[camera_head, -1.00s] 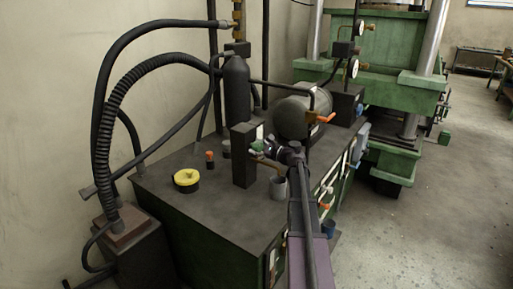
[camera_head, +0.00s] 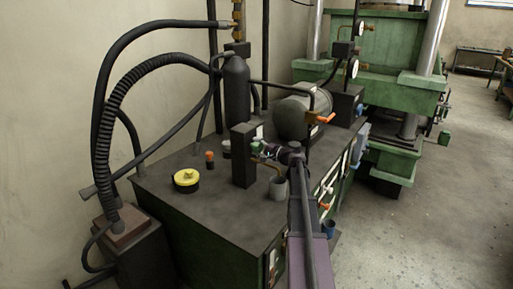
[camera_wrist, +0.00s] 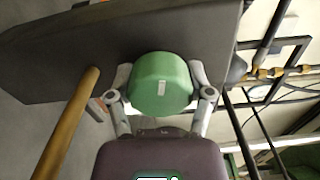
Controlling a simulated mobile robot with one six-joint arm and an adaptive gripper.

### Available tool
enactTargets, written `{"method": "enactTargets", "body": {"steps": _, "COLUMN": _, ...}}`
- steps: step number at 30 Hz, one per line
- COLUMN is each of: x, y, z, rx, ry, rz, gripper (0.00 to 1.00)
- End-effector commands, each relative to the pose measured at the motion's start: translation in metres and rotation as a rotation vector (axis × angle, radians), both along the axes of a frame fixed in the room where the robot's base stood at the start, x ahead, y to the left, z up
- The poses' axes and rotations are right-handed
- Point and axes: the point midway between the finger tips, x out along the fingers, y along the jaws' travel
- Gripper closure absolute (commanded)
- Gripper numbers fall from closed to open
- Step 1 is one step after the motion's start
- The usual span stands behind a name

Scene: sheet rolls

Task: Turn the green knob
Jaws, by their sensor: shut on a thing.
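The green knob (camera_wrist: 160,84) is a round cap with a small pale mark, in the middle of the wrist view. My gripper (camera_wrist: 160,92) is shut on it, with one grey finger on each side. In the head view the green knob (camera_head: 256,147) is small, beside the dark upright block (camera_head: 243,155), and my gripper (camera_head: 260,149) reaches it from the right. The finger contacts are too small to tell there.
A brass pipe (camera_wrist: 66,125) runs close to my gripper on the left in the wrist view. A grey cup (camera_head: 278,188) stands below my wrist. A yellow cap (camera_head: 186,178) sits on the dark bench top. A grey motor (camera_head: 300,115) stands behind.

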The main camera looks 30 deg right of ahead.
Motion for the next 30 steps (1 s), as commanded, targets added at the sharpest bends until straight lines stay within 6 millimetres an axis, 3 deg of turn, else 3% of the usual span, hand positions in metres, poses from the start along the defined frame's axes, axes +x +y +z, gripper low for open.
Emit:
{"method": "enactTargets", "body": {"steps": 15, "x": 0.0025, "y": -0.0005, "z": 0.0017, "rx": -0.397, "ry": -0.168, "rz": -0.003, "gripper": 0.80}}
{"method": "enactTargets", "body": {"steps": 30, "x": 0.0023, "y": -0.0004, "z": 0.0018, "rx": -0.509, "ry": -0.215, "rz": -0.003, "gripper": 0.80}}
